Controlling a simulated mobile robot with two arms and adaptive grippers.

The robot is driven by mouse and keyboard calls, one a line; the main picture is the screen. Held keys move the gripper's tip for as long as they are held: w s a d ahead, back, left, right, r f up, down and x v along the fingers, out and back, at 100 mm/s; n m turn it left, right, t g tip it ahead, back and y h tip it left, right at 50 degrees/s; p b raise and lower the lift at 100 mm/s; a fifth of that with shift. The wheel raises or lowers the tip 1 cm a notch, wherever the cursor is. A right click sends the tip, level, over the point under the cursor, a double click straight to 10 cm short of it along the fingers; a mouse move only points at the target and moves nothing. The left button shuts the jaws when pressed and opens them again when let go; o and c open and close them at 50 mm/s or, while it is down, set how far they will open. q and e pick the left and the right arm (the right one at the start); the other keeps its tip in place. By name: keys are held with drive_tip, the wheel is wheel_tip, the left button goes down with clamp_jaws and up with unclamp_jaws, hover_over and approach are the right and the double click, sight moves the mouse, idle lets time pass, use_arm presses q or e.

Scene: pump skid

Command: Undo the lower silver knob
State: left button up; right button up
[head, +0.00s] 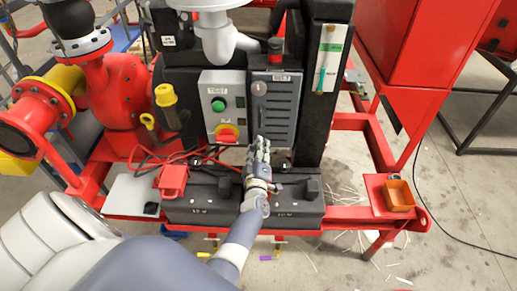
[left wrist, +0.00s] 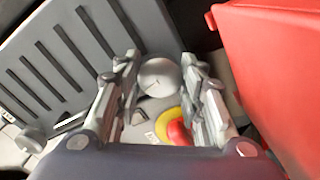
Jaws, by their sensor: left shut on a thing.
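The grey slotted cover (head: 284,108) carries a round silver knob (head: 259,88) near its top; a knob, apparently this one, also shows at the lower left of the left wrist view (left wrist: 30,138). The lower silver knob (left wrist: 160,76) sits between the fingers of my left gripper (left wrist: 160,90). In the head view my left gripper (head: 260,148) reaches the cover's lower left corner and hides that knob. The gripper is shut on it, one finger on each side. I cannot tell how far the knob is unscrewed. My right gripper is not in view.
A grey control box (head: 224,104) with a green button and a red-yellow stop button (head: 227,132) is close to the left of the gripper. Black batteries (head: 210,203) lie below.

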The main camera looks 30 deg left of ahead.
use_arm(q)
drive_tip(key=o, duration=1.1)
